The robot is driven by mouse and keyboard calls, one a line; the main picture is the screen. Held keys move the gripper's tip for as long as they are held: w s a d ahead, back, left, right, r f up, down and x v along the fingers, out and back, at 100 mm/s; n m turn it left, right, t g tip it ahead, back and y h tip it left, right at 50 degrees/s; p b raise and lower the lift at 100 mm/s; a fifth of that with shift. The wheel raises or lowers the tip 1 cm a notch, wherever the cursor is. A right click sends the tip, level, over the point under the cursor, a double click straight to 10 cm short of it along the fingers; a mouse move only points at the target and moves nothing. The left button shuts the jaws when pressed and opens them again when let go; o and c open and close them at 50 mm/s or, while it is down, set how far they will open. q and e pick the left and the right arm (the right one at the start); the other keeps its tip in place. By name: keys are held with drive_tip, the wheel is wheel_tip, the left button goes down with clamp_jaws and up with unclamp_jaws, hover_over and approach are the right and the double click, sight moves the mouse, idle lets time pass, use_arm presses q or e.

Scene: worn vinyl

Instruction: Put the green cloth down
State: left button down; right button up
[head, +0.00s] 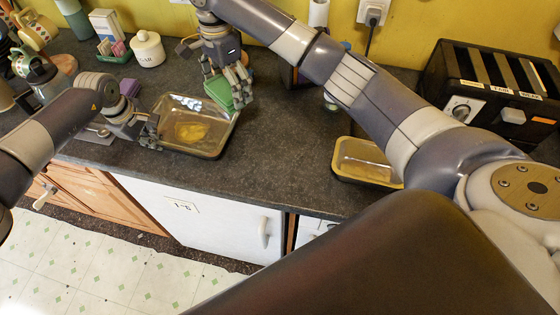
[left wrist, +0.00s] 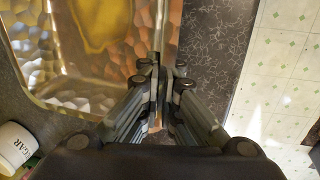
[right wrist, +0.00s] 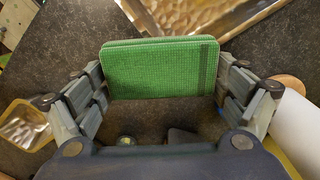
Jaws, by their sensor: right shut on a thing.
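The green cloth (head: 218,92), folded into a flat pad, is held between the fingers of my right gripper (head: 233,88). In the right wrist view the cloth (right wrist: 160,68) spans the gap between the two fingers, with the counter below it. In the head view it appears over the back right corner of a hammered metal tray (head: 205,152); its exact height is hard to tell. My left gripper (head: 152,135) is at the tray's left rim. In the left wrist view its fingertips (left wrist: 158,80) are close together on either side of the tray wall.
A yellow patch (head: 190,131) shows in the tray. A white sugar jar (head: 148,50) and a grey jug (head: 40,78) stand to the left. A smaller tray (head: 345,171) lies right of centre; a black toaster (head: 490,95) stands farther right. Dark counter between the trays is clear.

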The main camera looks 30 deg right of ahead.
sight(281, 162)
drive_tip(key=s+d+f+n, duration=0.2)
drive_tip(key=s+d+n, duration=0.15)
drive_tip(key=s, duration=0.45)
drive_tip(key=s+d+f+n, duration=0.1)
drive_tip(key=s+d+n, duration=0.1)
drive_tip(key=s+n, duration=0.35)
drive_tip(key=shift+m, duration=0.9)
drive_tip(key=f, duration=0.3)
drive_tip(key=s+f, duration=0.1)
drive_tip(key=f, duration=0.2)
drive_tip(key=s+f, duration=0.1)
drive_tip(key=f, duration=0.3)
drive_tip(key=shift+d+f, duration=0.1)
drive_tip(key=shift+d, duration=0.1)
drive_tip(key=shift+f, duration=0.1)
drive_tip(key=o, duration=0.7)
wheel_tip(281, 162, up, 12)
drive_tip(key=shift+r, duration=0.15)
